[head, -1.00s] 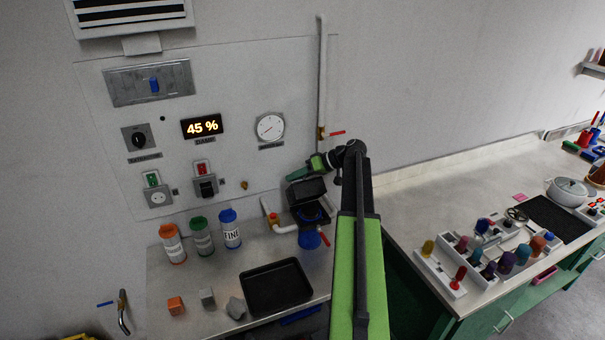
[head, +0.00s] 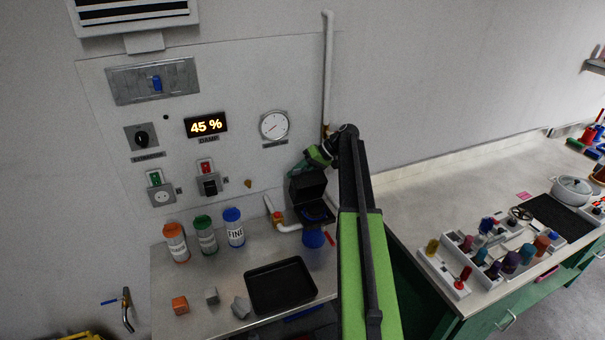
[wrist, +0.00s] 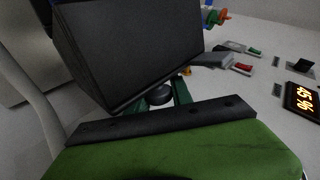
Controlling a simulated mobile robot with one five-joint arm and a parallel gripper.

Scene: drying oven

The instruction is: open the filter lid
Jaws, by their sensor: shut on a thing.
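The filter is a small black box (head: 318,215) on the counter at the wall, with a blue round part inside. Its black lid (head: 307,187) stands raised at the back of the box, open. In the wrist view the lid (wrist: 130,45) is a large dark panel filling the upper left. My gripper (head: 299,171) is at the lid's upper edge. In the wrist view my gripper's green fingers (wrist: 160,98) are on either side of a dark round knob (wrist: 158,94) and shut on it. The contact is partly hidden by the lid and gripper body.
A white pipe (head: 328,75) rises behind my arm, and a pipe with an orange-red fitting (head: 277,216) runs left of the box. A blue cup-like part (head: 313,238) is below the box. A black tray (head: 281,286) and several jars (head: 234,228) stand left.

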